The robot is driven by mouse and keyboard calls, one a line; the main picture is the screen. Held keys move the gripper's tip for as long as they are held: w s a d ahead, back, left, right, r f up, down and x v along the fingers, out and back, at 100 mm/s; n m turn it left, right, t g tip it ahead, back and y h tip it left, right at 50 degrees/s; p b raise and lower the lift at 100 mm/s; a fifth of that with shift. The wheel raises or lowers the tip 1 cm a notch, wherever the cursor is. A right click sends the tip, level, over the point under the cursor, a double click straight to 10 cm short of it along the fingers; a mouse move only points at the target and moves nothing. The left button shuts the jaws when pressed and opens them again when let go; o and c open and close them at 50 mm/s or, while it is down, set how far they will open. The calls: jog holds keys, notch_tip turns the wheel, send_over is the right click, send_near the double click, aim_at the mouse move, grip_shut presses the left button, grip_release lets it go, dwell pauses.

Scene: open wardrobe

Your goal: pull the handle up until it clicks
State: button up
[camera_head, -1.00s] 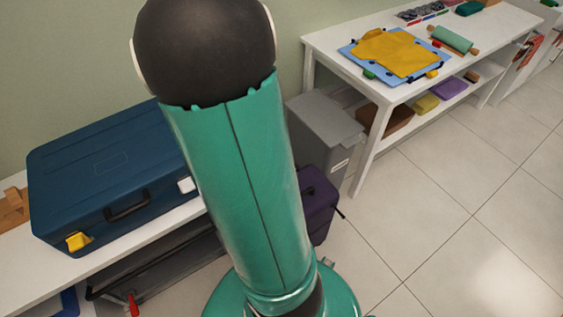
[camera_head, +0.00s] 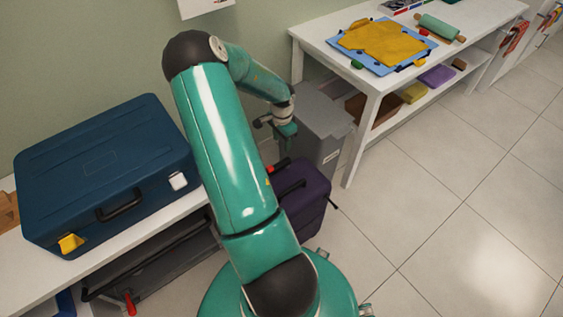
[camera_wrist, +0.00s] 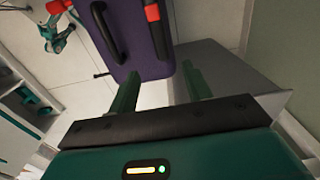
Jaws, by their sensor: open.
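A purple suitcase (camera_head: 308,205) stands on the floor beside the grey bin, partly behind my arm. It has a black handle (camera_head: 290,190) on its side and a red part (camera_head: 271,169) near its top. My gripper (camera_head: 288,130) is above the suitcase, in front of the bin. In the wrist view my gripper (camera_wrist: 160,84) is open and empty, apart from the handle and red parts.
A grey bin (camera_head: 318,120) stands close behind the suitcase. A blue case (camera_head: 100,170) lies on a white bench (camera_head: 150,232) at the left. The tiled floor at the right is clear.

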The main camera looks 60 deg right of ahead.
aim_at(282, 162)
notch_tip(282, 162, down, 13)
jog(key=shift+f, duration=0.15)
dwell(0.4)
grip_shut()
